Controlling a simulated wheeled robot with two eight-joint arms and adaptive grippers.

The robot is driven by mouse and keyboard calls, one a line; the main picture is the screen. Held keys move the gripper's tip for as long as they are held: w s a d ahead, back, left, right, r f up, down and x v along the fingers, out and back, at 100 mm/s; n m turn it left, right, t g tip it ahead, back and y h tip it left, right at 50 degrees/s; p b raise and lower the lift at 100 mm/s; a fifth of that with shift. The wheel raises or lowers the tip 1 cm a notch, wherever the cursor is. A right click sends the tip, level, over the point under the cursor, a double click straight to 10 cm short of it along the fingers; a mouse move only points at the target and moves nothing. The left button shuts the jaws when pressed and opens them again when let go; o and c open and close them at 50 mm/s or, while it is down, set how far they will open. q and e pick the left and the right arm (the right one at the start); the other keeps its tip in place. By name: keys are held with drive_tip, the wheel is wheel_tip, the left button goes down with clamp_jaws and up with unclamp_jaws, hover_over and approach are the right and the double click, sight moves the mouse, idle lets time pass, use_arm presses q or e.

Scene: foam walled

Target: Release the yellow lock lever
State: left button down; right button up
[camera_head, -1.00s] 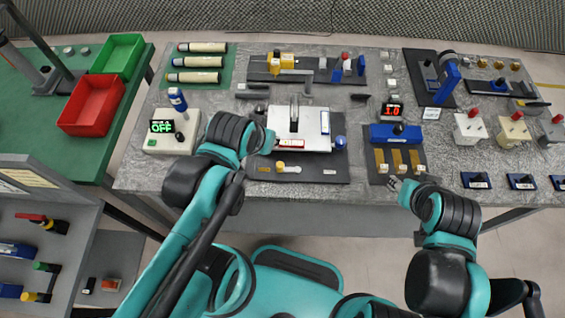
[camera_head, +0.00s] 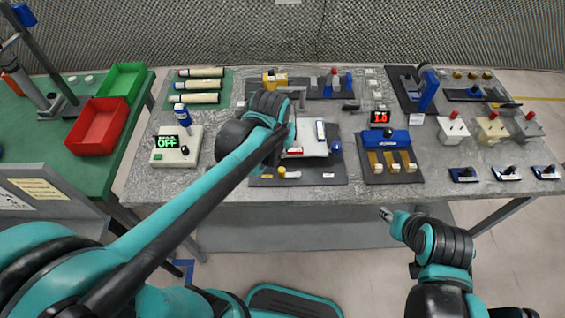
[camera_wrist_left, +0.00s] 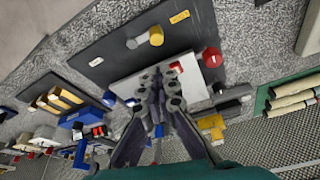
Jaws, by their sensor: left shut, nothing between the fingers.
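The yellow lock lever (camera_head: 283,172) sits near the front of the dark board (camera_head: 320,176), in front of the pale metal plate (camera_head: 317,135). In the left wrist view the yellow lever knob (camera_wrist_left: 156,36) has a pale arm and lies beyond the fingertips, apart from them. My left gripper (camera_wrist_left: 160,80) is shut and empty over the pale plate (camera_wrist_left: 125,92). In the head view my left forearm hides most of that gripper and part of the plate. My right gripper (camera_head: 386,213) is in front of the table's edge, away from the board; its fingers are too small to judge.
A blue-topped fixture with yellow bars (camera_head: 392,160) stands right of the board. A box with an "OFF" display (camera_head: 176,147) stands to the left. A yellow block (camera_head: 275,79) is on another fixture behind. The table strip before the board is clear.

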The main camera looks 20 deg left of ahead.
use_arm(q)
drive_tip(key=b+x, duration=0.4)
drive_tip(key=x, duration=0.6)
idle(0.3)
